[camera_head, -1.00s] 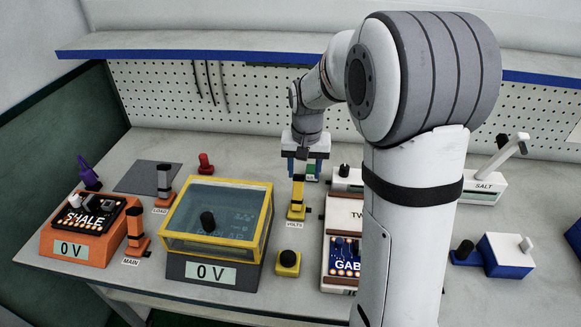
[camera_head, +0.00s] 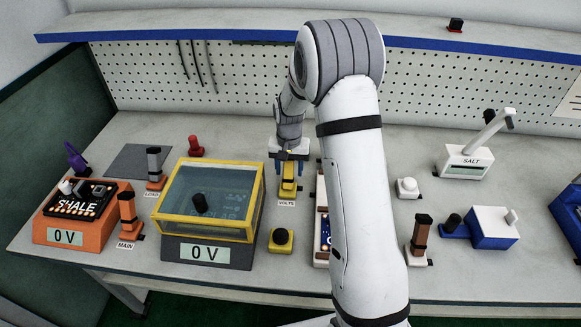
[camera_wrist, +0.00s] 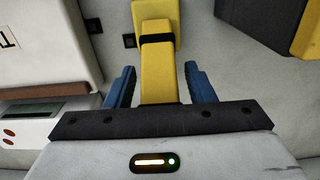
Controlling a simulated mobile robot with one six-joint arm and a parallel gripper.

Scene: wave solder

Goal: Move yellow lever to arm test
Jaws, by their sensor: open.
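The yellow lever (camera_head: 289,184) stands on a yellow base behind the VOLTS label (camera_head: 287,203), just right of the yellow-framed case. My gripper (camera_head: 289,160) is at the lever's upper end. In the wrist view, my gripper (camera_wrist: 159,84) has its two blue fingers apart, one on each side of the yellow lever (camera_wrist: 157,65), which carries a black band. Gaps show between the lever and both fingers. The lever's far end is hidden behind my gripper's dark bar. No marking reading "arm test" is legible.
The yellow-framed case (camera_head: 205,237) with a 0 V display stands left of the lever. A yellow button box (camera_head: 281,241) sits in front. A partly hidden white unit (camera_head: 321,195) stands close on the right. The orange MAIN lever (camera_head: 127,215) and LOAD lever (camera_head: 155,165) are farther left.

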